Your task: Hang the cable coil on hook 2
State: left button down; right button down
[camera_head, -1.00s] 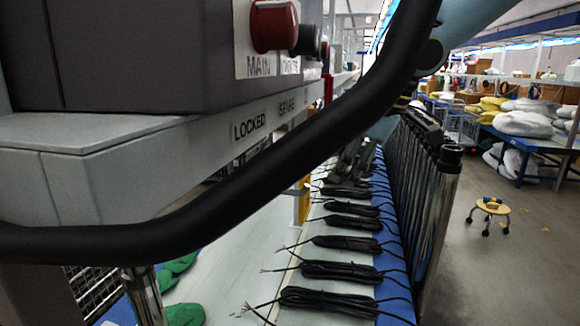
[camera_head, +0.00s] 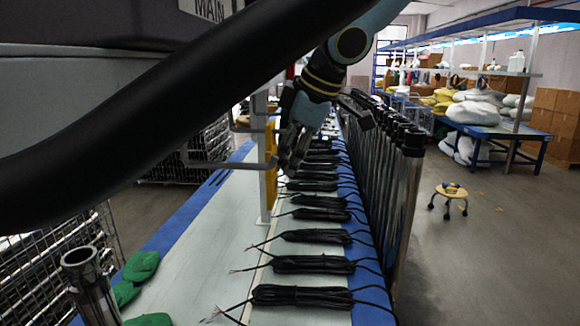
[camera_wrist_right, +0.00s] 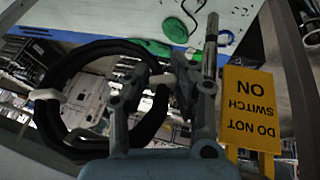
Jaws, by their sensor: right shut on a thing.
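The cable coil (camera_wrist_right: 47,118) is a black ring with two pale ties in the right wrist view. My right gripper (camera_wrist_right: 158,80) is shut on its right side, near one tie. In the head view my right gripper (camera_head: 293,150) is beside a white post (camera_head: 264,190). Grey hooks, a lower one (camera_head: 205,164) and a higher one (camera_head: 243,128), stick out left from the post. No number shows on them, so I cannot tell which is hook 2. My left gripper is not in view.
A yellow sign (camera_head: 271,165) is at the post, reading DO NOT SWITCH ON in the wrist view (camera_wrist_right: 250,108). Tied cable bundles (camera_head: 300,296) line the bench, beside upright tubes (camera_head: 405,215).

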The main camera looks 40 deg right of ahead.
jog(key=shift+w+a+f, duration=0.1)
jog(key=shift+w, duration=0.05)
jog(key=c, duration=1.5)
grip_release()
jog(key=o, duration=0.4)
jog(key=shift+w, duration=0.1)
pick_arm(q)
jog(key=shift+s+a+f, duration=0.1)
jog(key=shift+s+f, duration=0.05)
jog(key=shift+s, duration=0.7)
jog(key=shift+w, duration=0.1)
pick_arm(e)
jog(key=shift+f, duration=0.25)
pick_arm(q)
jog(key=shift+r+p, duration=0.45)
jog(key=shift+p, duration=0.05)
pick_arm(e)
jog(key=shift+v, duration=5.45)
